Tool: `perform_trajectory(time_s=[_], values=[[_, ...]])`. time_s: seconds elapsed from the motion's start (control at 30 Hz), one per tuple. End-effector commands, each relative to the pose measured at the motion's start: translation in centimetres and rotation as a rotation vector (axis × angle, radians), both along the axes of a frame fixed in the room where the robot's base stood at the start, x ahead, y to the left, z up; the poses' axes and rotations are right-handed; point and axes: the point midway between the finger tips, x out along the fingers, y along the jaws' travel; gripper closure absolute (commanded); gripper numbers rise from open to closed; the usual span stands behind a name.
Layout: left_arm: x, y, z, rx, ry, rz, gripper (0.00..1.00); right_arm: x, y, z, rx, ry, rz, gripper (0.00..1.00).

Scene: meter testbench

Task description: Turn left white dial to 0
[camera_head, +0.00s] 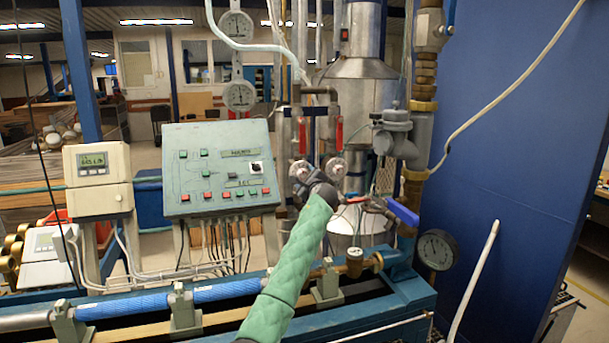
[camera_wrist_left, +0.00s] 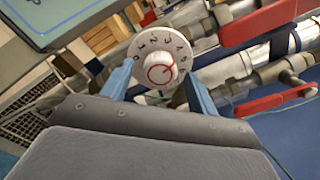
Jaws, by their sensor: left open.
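Two round white dials sit side by side below the red-handled valves: the left white dial (camera_head: 300,170) and the right white dial (camera_head: 335,168). My left gripper (camera_head: 316,187), at the end of the green-sleeved arm, is just in front of and below the left dial. In the left wrist view a white dial (camera_wrist_left: 149,47) with black numerals and a red-ringed centre knob (camera_wrist_left: 160,69) lies between the tips of my open blue fingers. I cannot tell whether the fingers touch the knob. Its exact setting is too small to read. My right gripper is not in view.
Red valve handles (camera_head: 339,133) hang just above the dials. A blue-handled valve (camera_head: 403,213) is to the right. A sloped control panel (camera_head: 221,168) stands to the left. A pipe bench with blue pipes (camera_head: 225,290) runs along the front; a blue wall (camera_head: 510,130) is at right.

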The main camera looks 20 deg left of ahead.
Motion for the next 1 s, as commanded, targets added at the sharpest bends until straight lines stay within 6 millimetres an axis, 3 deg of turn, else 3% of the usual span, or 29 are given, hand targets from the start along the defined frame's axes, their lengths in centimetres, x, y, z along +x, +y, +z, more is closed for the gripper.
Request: perform_trajectory(time_s=[0.43,0.47,0.6,0.7,1.0], values=[[0.78,0.51,-0.05,-0.001,0.000,-0.001,0.41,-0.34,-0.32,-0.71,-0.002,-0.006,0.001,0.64],[0.77,0.50,-0.06,-0.001,0.000,-0.001,0.43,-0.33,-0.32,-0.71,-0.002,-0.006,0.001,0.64],[0.76,0.49,-0.06,-0.001,0.000,-0.001,0.70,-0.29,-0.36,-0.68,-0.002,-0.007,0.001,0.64],[0.76,0.49,-0.07,-0.002,0.001,0.000,0.85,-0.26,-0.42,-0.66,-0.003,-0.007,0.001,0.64],[0.76,0.48,-0.24,-0.022,-0.013,0.000,0.85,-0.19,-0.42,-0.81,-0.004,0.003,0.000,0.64]])
